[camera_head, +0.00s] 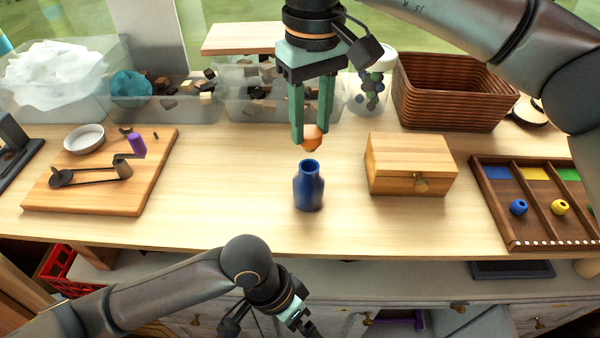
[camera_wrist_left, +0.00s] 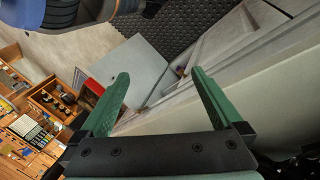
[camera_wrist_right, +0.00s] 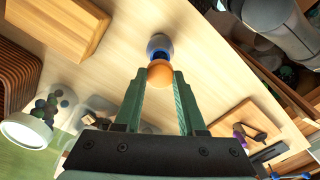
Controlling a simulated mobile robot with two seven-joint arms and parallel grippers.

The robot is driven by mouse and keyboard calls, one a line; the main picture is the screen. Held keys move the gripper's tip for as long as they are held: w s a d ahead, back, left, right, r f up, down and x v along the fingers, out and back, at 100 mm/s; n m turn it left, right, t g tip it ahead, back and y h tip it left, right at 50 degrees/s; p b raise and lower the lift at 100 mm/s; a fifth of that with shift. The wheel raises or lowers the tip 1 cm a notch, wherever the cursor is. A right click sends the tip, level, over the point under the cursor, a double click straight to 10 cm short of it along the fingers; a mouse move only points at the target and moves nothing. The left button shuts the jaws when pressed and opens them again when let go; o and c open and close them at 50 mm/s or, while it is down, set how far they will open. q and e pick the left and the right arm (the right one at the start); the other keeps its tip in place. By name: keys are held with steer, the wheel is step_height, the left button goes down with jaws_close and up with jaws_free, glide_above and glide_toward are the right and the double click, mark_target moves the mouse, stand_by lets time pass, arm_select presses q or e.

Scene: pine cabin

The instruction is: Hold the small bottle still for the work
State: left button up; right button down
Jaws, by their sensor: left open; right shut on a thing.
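The small blue bottle (camera_head: 309,187) stands upright near the middle of the table, with its mouth open. My right gripper (camera_head: 312,138) is above and behind it, shut on an orange ball (camera_head: 312,140) that hangs between the fingertips. In the right wrist view the orange ball (camera_wrist_right: 160,73) sits at the fingertips, and the blue bottle (camera_wrist_right: 159,45) shows just beyond it, partly hidden by the ball. My left gripper is low in front of the table edge in the head view; in the left wrist view its fingers (camera_wrist_left: 160,85) are open and empty.
A wooden box (camera_head: 410,165) stands right of the bottle, with a wicker basket (camera_head: 450,92) behind. A compartment tray (camera_head: 490,215) with beads is at the right. A wooden board (camera_head: 150,185) with a dish (camera_head: 84,138) lies left. Clear bins (camera_head: 235,100) line the back.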

arm_select(q)
steer(key=w+d+r+n+t+h, duration=0.1)
steer(key=d+r+h, duration=0.2)
steer(key=d+r, duration=0.5)
step_height(320, 180, up, 16)
steer(key=n+t+y, duration=0.6)
steer(key=t, duration=0.1)
glide_above(308, 188)
steer(key=s+a, duration=0.1)
steer(key=s, duration=0.3)
steer(key=x, duration=1.1)
steer(key=shift+w+a+f, duration=0.1)
steer(key=shift+w+f, duration=0.15)
steer(key=shift+w, duration=0.1)
jaws_close()
